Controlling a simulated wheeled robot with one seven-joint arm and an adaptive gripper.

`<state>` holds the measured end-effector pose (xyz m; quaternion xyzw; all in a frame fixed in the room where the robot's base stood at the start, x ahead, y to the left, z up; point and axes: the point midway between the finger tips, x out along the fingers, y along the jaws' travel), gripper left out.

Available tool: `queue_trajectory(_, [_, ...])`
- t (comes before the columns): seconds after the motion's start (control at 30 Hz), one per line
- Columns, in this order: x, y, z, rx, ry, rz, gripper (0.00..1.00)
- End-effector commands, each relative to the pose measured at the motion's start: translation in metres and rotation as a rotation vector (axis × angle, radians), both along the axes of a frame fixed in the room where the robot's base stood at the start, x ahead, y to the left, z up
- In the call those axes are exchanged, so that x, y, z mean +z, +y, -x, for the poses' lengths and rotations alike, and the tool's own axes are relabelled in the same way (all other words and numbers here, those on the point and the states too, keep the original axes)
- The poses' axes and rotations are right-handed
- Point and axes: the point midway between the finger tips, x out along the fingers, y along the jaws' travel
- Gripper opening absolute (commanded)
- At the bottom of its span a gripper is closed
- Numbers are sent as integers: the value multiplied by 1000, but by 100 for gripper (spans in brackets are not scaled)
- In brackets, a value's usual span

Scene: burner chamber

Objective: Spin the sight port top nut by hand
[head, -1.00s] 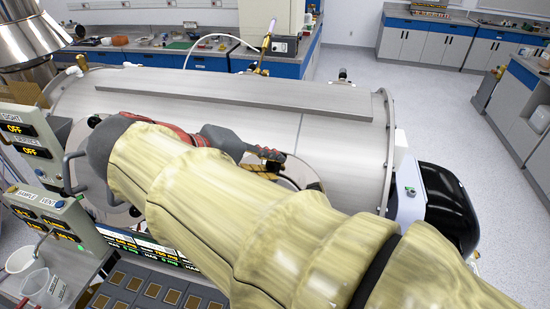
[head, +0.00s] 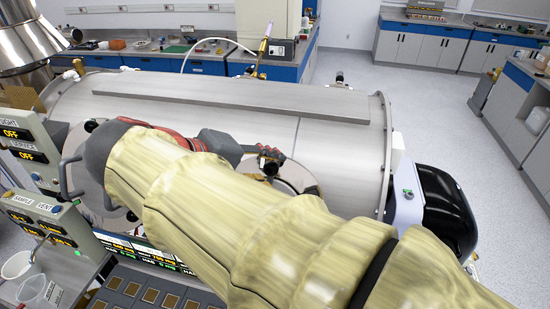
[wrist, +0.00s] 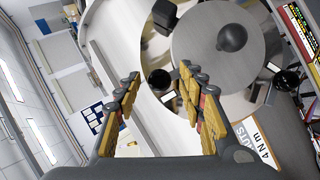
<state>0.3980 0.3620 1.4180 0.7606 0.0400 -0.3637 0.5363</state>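The sight port (wrist: 215,60) is a round grey plate with a dark ball knob at its middle, on the side of the steel chamber. It also shows in the head view (head: 292,172), partly hidden by my arm. Dark round nuts sit around its rim. One nut (wrist: 160,79) lies between my fingertips in the wrist picture, at or just beyond them; I cannot tell if they touch it. In the head view my gripper (head: 268,151) is at the port's upper edge. My gripper (wrist: 160,73) is open, with its two padded fingers apart.
The steel chamber (head: 345,150) fills the middle of the head view. Control boxes (head: 48,215) stand at left. A black motor-like housing (head: 445,205) is at right.

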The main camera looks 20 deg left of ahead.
Motion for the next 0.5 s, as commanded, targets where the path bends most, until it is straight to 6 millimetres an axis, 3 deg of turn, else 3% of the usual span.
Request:
queue_trajectory(0.23, [11,7,12,3,-1,-3,40])
queue_trajectory(0.5, [43,25,52,4,-1,-2,40])
